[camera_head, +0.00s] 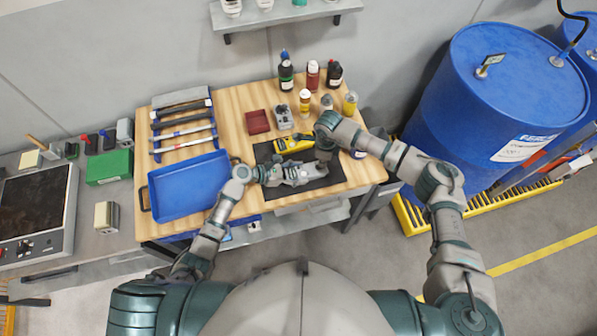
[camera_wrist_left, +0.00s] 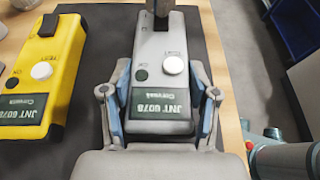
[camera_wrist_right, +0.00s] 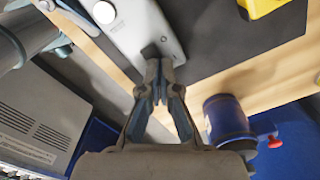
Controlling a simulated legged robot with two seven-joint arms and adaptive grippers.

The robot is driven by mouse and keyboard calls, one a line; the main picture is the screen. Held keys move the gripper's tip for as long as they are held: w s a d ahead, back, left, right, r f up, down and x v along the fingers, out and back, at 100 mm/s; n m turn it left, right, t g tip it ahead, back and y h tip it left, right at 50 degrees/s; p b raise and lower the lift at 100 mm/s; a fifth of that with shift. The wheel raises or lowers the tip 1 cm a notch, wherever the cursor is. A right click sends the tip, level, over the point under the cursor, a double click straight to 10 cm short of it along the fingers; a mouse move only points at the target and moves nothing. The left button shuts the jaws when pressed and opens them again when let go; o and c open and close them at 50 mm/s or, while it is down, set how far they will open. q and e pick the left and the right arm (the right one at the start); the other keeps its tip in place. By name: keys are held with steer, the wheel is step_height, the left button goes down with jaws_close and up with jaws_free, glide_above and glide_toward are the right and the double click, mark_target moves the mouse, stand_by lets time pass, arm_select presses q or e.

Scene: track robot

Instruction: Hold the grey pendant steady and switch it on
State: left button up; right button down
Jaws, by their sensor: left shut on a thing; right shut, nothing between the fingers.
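The grey pendant (camera_wrist_left: 158,70) lies on a black mat (camera_wrist_left: 95,150). Its face has a green button, a white round button and a dark label reading JNT 6078. My left gripper (camera_wrist_left: 162,108) is shut on its sides near the label end; it also shows in the head view (camera_head: 297,175). My right gripper (camera_wrist_right: 159,68) is shut and empty, pointing down at the pendant's far end, close to a small dark button there. I cannot tell whether its tips touch. In the head view my right gripper (camera_head: 324,155) partly covers that end.
A yellow pendant (camera_head: 295,143) with similar buttons lies beside the grey one on the mat. A blue tray (camera_head: 190,187) stands left. Bottles, a red bin (camera_head: 257,121) and a grey device (camera_head: 283,117) stand behind. A blue cylindrical object (camera_wrist_right: 226,118) is near my right gripper.

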arm_select(q)
steer(key=shift+s+d+r, duration=0.1)
steer(key=shift+s+d, duration=0.15)
arm_select(e)
steer(key=shift+s+d+f, duration=0.15)
steer(key=shift+f, duration=0.35)
steer(key=shift+s+d+f, duration=0.1)
steer(key=shift+s+f, duration=0.05)
steer(key=shift+f, duration=0.3)
arm_select(q)
steer(key=shift+s, duration=0.1)
steer(key=shift+d+r, duration=0.1)
steer(key=shift+w+a+f, duration=0.2)
steer(key=shift+w+a, duration=0.1)
steer(key=shift+a, duration=0.15)
arm_select(e)
steer(key=r, duration=0.5)
steer(key=shift+w+a, duration=0.35)
arm_select(q)
steer(key=shift+d, duration=0.2)
arm_select(e)
steer(key=shift+d+r, duration=0.2)
steer(key=shift+r, duration=0.4)
arm_select(q)
steer(key=o, duration=1.6)
steer(key=shift+a, duration=0.1)
arm_select(e)
steer(key=shift+a, duration=0.1)
